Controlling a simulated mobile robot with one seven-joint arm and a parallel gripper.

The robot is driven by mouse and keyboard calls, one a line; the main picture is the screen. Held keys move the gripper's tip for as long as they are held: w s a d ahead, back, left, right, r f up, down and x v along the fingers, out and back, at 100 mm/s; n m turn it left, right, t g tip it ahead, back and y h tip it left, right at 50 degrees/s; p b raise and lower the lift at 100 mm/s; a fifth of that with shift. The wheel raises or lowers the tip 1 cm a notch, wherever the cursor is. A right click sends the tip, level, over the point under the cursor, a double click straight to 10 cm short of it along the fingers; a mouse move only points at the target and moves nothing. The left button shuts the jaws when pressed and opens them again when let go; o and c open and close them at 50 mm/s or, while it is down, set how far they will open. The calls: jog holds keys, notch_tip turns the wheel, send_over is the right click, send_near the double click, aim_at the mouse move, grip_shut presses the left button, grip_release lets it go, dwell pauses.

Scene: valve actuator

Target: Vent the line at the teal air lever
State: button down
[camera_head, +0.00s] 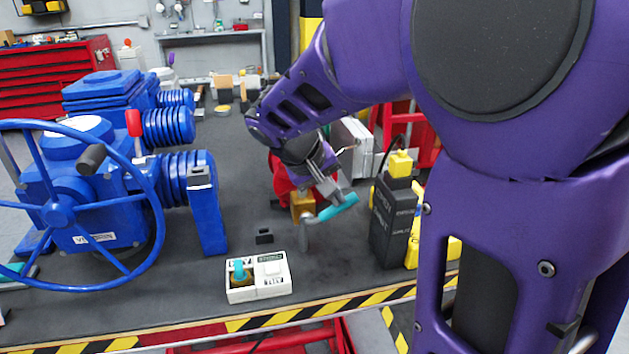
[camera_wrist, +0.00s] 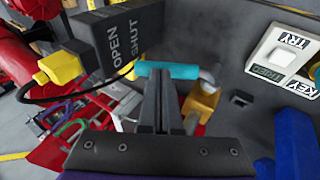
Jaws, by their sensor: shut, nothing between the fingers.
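The teal air lever (camera_head: 338,208) is a teal-sleeved handle on a grey stem, beside a brass-yellow valve body (camera_head: 301,205) on the dark bench. In the wrist view the teal sleeve (camera_wrist: 180,70) lies crosswise just beyond my fingertips, with the brass body (camera_wrist: 203,101) to its right. My gripper (camera_head: 336,192) is shut and empty, its fingers together (camera_wrist: 158,76) and close to the sleeve. I cannot tell whether they touch it. The fingers hide a small part of the lever's near side in the wrist view.
A dark OPEN/SHUT box (camera_head: 391,222) with yellow fittings stands close right of the lever. A white TRY/KEY box (camera_head: 270,272) with a teal key sits front left. A blue valve actuator (camera_head: 95,185) with a handwheel fills the left. A small black block (camera_head: 264,236) lies between.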

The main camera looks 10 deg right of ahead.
aim_at(348, 203)
jog(key=shift+d+f+y+p, duration=0.2)
jog(key=shift+d+y+p, duration=0.55)
jog(key=shift+y, duration=0.15)
jog(key=shift+d+f+m+y+p, duration=0.35)
jog(key=shift+f+y+p, duration=0.2)
jog(key=shift+y+p, duration=0.2)
jog(key=shift+d+f+y, duration=0.3)
jog(key=shift+f+y, duration=0.2)
jog(key=shift+y, duration=0.15)
jog(key=shift+d+f+p, duration=0.15)
jog(key=shift+f+p, duration=0.15)
jog(key=shift+f, duration=0.25)
jog(key=shift+s+f, duration=0.1)
jog(key=shift+f, duration=0.05)
